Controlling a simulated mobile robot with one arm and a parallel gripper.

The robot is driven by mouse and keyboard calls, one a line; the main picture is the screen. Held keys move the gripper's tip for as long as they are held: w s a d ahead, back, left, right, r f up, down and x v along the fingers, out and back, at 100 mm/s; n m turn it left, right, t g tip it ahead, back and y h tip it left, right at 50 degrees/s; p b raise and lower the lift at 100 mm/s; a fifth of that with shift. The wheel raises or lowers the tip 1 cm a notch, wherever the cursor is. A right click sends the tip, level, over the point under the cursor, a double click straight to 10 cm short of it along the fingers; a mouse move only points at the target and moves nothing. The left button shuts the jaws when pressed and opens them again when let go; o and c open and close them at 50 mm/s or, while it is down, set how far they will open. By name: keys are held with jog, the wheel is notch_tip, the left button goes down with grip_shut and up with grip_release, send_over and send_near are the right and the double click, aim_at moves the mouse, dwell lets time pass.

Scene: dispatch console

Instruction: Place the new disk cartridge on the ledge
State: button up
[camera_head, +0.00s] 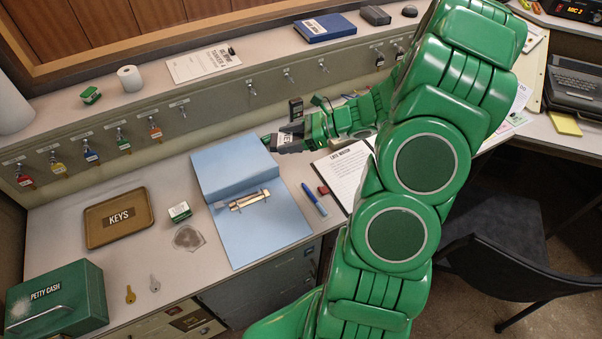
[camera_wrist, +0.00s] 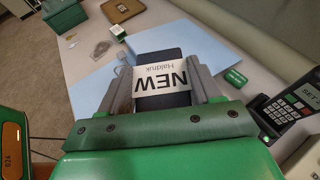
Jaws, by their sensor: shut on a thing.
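My gripper (camera_head: 284,140) is shut on the new disk cartridge (camera_wrist: 165,78), a dark flat cartridge with a white label reading "NEW Haldruk". In the wrist view the grey fingers of my gripper (camera_wrist: 162,88) sit on either side of it. In the head view the cartridge (camera_head: 290,139) is above the desk, just right of the open blue binder. The ledge (camera_head: 272,57) is the raised shelf along the back, above and behind my gripper. My gripper is apart from it.
On the ledge are a notice sheet (camera_head: 203,64), a blue book (camera_head: 325,28), a paper roll (camera_head: 130,79) and a small green box (camera_head: 91,95). Keys hang below it. A blue binder (camera_head: 262,228), clipboard (camera_head: 345,172) and card terminal (camera_head: 296,108) are near my gripper.

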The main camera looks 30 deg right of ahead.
jog(key=s+f+n+g, duration=0.1)
jog(key=s, duration=0.4)
jog(key=shift+y, duration=0.3)
jog(key=w+d+f, duration=0.1)
jog(key=w+f, duration=0.2)
jog(key=w, duration=0.1)
jog(key=w+d+f, duration=0.1)
jog(key=w+f, duration=0.2)
jog(key=w, duration=0.1)
jog(key=w+d+f, duration=0.2)
jog(key=w+f, duration=0.1)
jog(key=w, duration=0.1)
jog(key=shift+w, duration=0.25)
jog(key=shift+w+d+f, duration=0.1)
jog(key=shift+w+f, duration=0.5)
jog(key=shift+f, duration=1.55)
jog(key=shift+f, duration=0.15)
jog(key=o, duration=0.9)
